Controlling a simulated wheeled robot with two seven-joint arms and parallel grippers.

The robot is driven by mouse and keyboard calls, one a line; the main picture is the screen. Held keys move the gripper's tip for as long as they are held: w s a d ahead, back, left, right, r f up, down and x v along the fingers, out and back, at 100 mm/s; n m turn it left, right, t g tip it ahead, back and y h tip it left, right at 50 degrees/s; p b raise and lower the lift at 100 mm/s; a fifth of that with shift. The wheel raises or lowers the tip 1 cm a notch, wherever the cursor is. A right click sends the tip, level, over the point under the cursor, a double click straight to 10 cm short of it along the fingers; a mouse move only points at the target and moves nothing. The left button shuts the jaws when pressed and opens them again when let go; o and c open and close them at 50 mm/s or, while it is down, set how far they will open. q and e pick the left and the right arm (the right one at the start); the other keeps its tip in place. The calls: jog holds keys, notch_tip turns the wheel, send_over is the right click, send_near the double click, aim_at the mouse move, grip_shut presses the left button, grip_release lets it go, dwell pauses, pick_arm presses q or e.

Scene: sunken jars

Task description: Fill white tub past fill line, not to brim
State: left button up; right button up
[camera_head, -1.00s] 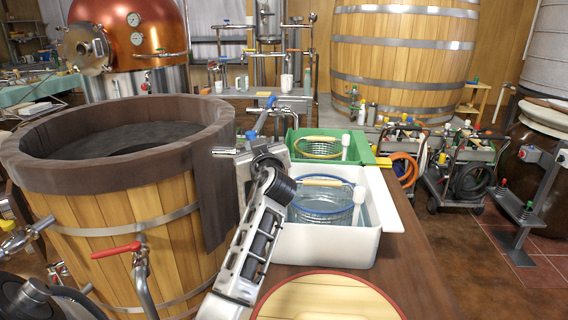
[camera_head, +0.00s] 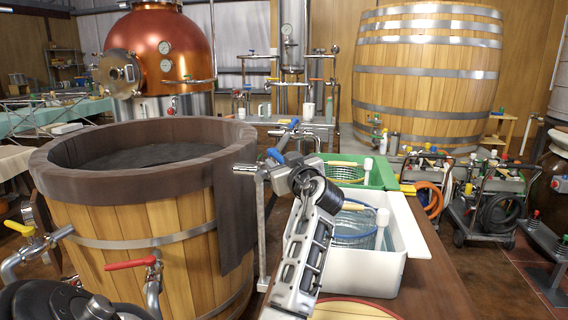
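The white tub (camera_head: 398,270) stands on the wooden bench, right of centre. A blue-rimmed basket (camera_head: 352,240) and a white upright piece (camera_head: 382,222) are in it, with clear water around them. I cannot make out a fill line or the exact water level. My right gripper is not in view.
A green tub (camera_head: 378,170) with a basket stands behind the white one. A large wooden vat (camera_head: 140,225) with a red-handled tap (camera_head: 131,264) fills the left. The bench (camera_head: 435,285) is bare right of the white tub. Carts (camera_head: 490,205) stand beyond on the floor.

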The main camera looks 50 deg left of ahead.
pick_arm(q)
jog(key=b+v, duration=0.2)
jog(key=v, duration=1.4)
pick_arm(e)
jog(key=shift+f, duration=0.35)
pick_arm(q)
jog(key=shift+r, duration=0.1)
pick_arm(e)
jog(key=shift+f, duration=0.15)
